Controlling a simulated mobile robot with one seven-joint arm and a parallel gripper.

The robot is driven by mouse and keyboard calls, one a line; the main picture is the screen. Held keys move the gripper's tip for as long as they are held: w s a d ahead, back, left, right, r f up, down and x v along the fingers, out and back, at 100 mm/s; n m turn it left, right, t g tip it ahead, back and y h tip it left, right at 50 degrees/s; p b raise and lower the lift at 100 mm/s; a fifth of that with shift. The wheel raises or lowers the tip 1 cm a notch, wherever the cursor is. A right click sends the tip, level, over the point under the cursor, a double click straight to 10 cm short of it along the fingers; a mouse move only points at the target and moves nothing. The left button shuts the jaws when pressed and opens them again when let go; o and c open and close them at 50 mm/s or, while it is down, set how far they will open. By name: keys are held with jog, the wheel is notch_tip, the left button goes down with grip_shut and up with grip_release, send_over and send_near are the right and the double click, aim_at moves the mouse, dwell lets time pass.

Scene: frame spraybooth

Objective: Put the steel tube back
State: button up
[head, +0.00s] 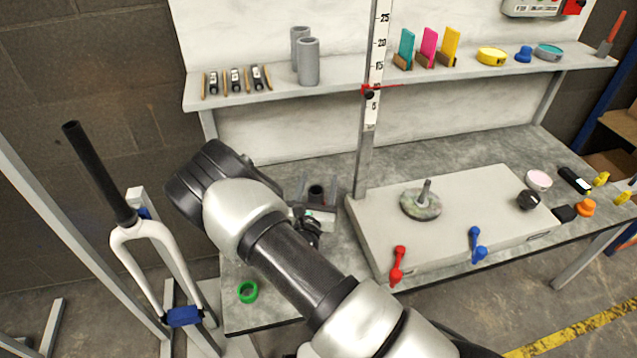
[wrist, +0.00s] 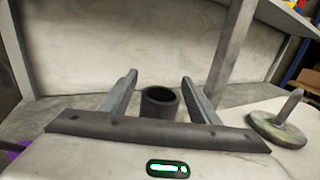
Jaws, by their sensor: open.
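A short dark grey tube (wrist: 160,103), which looks like the steel tube, stands upright with its open top showing. It also shows in the head view (head: 316,194), on the bench beyond my wrist. My gripper (wrist: 159,78) is open, with one finger on each side of the tube and a visible gap to each. In the head view my gripper (head: 318,182) is partly hidden behind my arm. The tube's lower end is hidden by the gripper body. Two lighter grey tubes (head: 308,64) stand upright on the shelf (head: 350,82).
A grey block (head: 465,240) with a round disc and spindle (head: 421,203) lies right of my gripper. A vertical scale post (head: 369,140) rises behind. A green ring (head: 248,291) lies at the bench's front left. A white fork (head: 150,232) stands left of the bench.

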aim_at(314, 199)
jog(key=p+v, duration=0.1)
jog(key=v, duration=1.1)
jog(key=shift+r+p, duration=0.1)
jog(key=shift+p, duration=0.3)
jog(key=s+d+r+m+g+h, duration=0.3)
jog(key=d+r+m+g+h, duration=0.65)
jog(key=d+r+m, duration=0.5)
jog(key=s+d+r+m+g, duration=0.4)
jog(key=s+d+m+g, duration=0.2)
jog(key=s, duration=0.1)
jog(key=s+r+m+g+y, duration=0.2)
jog(key=s+r+m+y, duration=0.2)
jog(key=s+m+y, duration=0.4)
jog(key=s+a+r+m+t+y, duration=0.4)
jog(key=a+r, duration=0.3)
jog(key=r, duration=0.2)
jog(key=shift+a+m+t+y, duration=0.25)
jog(key=shift+m+t+y, duration=0.2)
jog(key=shift+t+y, duration=0.25)
jog(key=shift+s, duration=0.1)
